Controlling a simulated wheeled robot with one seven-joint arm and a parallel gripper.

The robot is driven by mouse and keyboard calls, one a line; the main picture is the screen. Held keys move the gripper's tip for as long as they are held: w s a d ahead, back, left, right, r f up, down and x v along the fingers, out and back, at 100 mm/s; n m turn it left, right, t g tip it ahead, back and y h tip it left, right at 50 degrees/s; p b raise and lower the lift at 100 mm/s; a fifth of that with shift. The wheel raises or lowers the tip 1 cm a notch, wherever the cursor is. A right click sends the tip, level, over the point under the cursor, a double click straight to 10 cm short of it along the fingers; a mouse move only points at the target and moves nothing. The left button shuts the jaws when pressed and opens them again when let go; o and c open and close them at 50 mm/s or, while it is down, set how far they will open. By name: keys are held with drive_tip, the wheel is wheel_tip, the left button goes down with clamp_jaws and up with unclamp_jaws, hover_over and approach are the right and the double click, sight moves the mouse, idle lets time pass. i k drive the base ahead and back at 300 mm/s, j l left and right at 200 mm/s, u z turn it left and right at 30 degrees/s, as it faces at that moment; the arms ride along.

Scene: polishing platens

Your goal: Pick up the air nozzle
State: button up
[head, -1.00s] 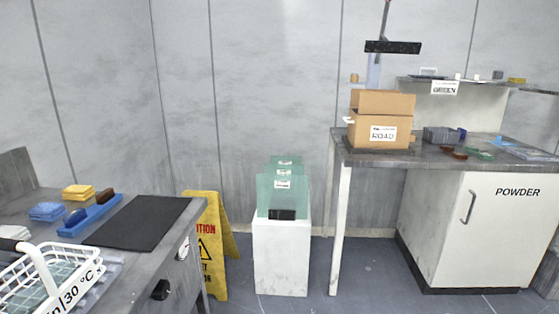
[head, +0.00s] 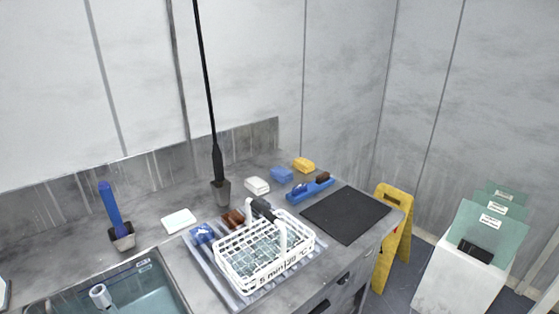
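A slim black tool (head: 217,160) on a long black line from above stands upright in a small grey holder (head: 220,191) at the back of the counter. It looks like the air nozzle; its tip is hidden in the holder. A blue stick-like tool (head: 110,206) stands in another grey holder (head: 122,238) further left, near the sink. My gripper is not in view.
A white wire basket (head: 268,270) with a raised handle stands on a ribbed tray in front of the black tool. A sink (head: 150,296) lies at lower left. Sponges (head: 257,185), a blue tray (head: 308,192) and a black mat (head: 346,214) lie right. A yellow sign (head: 391,240) stands beyond the counter.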

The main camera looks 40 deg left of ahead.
sight(217, 154)
drive_tip(key=u, duration=1.55)
